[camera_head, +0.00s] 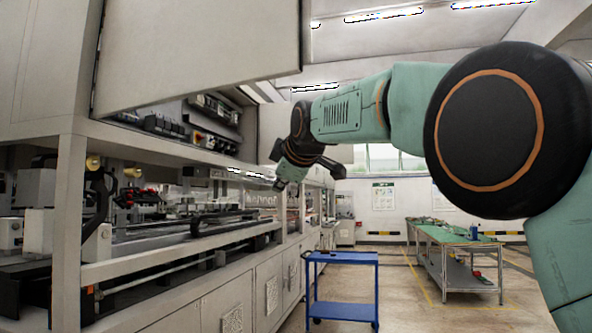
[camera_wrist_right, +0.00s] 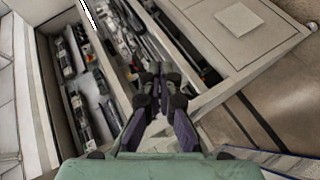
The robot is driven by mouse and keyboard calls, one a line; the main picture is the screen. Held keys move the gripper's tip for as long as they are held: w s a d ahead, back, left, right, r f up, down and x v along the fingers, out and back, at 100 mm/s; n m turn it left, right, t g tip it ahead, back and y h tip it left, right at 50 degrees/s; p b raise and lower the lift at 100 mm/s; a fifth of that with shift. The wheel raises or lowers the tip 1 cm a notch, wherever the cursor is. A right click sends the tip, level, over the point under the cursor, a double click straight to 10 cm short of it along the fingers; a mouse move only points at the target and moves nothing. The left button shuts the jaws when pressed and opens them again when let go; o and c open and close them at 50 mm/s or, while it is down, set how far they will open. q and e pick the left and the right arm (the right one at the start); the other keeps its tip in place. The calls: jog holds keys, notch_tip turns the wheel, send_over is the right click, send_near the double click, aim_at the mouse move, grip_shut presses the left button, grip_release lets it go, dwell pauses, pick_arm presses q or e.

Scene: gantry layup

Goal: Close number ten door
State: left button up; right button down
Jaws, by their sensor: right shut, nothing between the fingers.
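A large pale door panel (camera_head: 200,50) stands swung open at the upper left of the head view, above the machine. No number can be read on it, so I cannot tell whether it is door ten. Behind its lower edge is an open compartment (camera_head: 215,120) with dark electrical parts; an open bay with component rows also shows in the wrist view (camera_wrist_right: 85,90). My right gripper (camera_head: 279,184) is beyond and below the door's right end, apart from it in the picture. In the wrist view its dark fingers (camera_wrist_right: 157,77) are together and empty. My left gripper is not in view.
The long machine frame (camera_head: 180,258) with rails and mechanisms fills the left side. A blue cart (camera_head: 342,310) stands near its far end. A green-topped workbench (camera_head: 450,237) is at the right. Open floor lies between cart and bench.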

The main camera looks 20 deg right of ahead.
jog(key=s+a+r+n+t, duration=0.2)
jog(key=s+r, duration=0.8)
jog(key=r, duration=0.5)
jog(key=s+a+r+n+t, duration=0.25)
jog(key=s+r, duration=0.65)
jog(key=r, duration=0.6)
jog(key=p, duration=0.7)
send_near(288, 37)
jog(key=a, duration=0.2)
jog(key=w+p, duration=0.2)
jog(key=p, duration=0.1)
jog(key=w+d+p, duration=0.1)
jog(key=w+p, duration=0.2)
jog(key=shift+d+r, duration=0.15)
jog(key=shift+r, duration=0.1)
jog(key=shift+w+d, duration=0.1)
jog(key=shift+w, duration=0.15)
jog(key=shift+w+a+p, duration=0.2)
jog(key=shift+w+p, duration=0.05)
jog(key=shift+p, duration=0.5)
jog(key=shift+d+f, duration=0.15)
jog(key=shift+d, duration=0.3)
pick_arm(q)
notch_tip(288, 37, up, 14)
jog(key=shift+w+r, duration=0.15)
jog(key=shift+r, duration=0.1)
